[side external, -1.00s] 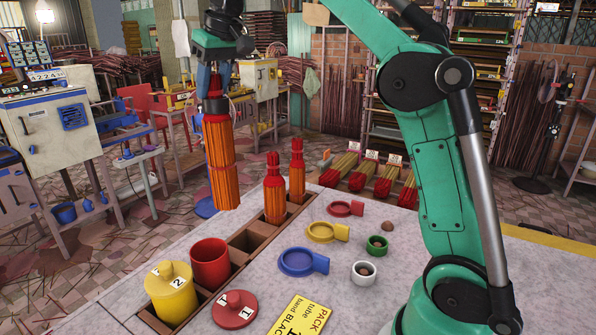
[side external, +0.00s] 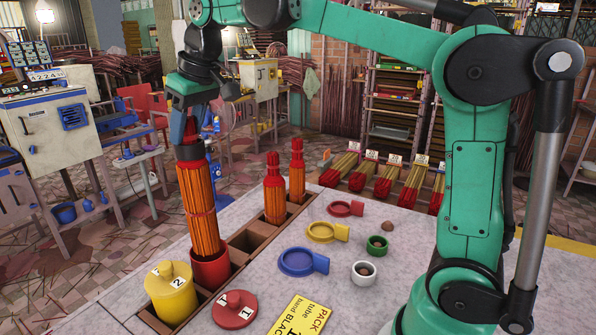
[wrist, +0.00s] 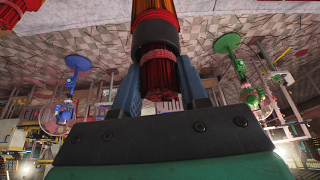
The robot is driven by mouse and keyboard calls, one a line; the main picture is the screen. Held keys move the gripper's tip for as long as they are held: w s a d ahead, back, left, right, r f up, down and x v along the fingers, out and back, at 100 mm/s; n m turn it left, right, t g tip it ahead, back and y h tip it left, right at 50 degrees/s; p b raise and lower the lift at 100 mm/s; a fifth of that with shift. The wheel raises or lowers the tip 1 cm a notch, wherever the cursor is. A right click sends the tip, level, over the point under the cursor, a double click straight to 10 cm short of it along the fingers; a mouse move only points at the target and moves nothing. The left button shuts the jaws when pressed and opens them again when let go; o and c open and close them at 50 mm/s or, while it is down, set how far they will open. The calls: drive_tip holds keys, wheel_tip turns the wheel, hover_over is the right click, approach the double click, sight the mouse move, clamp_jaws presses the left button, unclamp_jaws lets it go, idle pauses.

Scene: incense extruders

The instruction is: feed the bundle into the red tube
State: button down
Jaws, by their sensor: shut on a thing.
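The bundle (side external: 202,205) is a tall stack of orange sticks with red tips at its top. My gripper (side external: 188,143) is shut on its top end and holds it nearly upright, leaning slightly. The wrist view shows the bundle (wrist: 157,75) between the two blue fingers, with a dark band around it. The red tube (side external: 211,272) stands in the wooden rack at the table's left edge. The bundle's lower end is at the tube's mouth and appears to be inside the rim; how deep is hidden by the tube wall.
A yellow lidded tube (side external: 171,298) stands close in front of the red tube. A red lid (side external: 234,310), blue ring (side external: 297,262), yellow ring (side external: 322,232) and small cups (side external: 365,272) lie on the table to the right.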

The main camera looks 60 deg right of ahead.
sight(197, 186)
drive_tip(key=shift+f, duration=1.8)
drive_tip(key=shift+f, duration=7.45)
drive_tip(key=shift+c, duration=1.9)
unclamp_jaws()
drive_tip(key=shift+r, duration=0.1)
drive_tip(key=shift+r, duration=3.95)
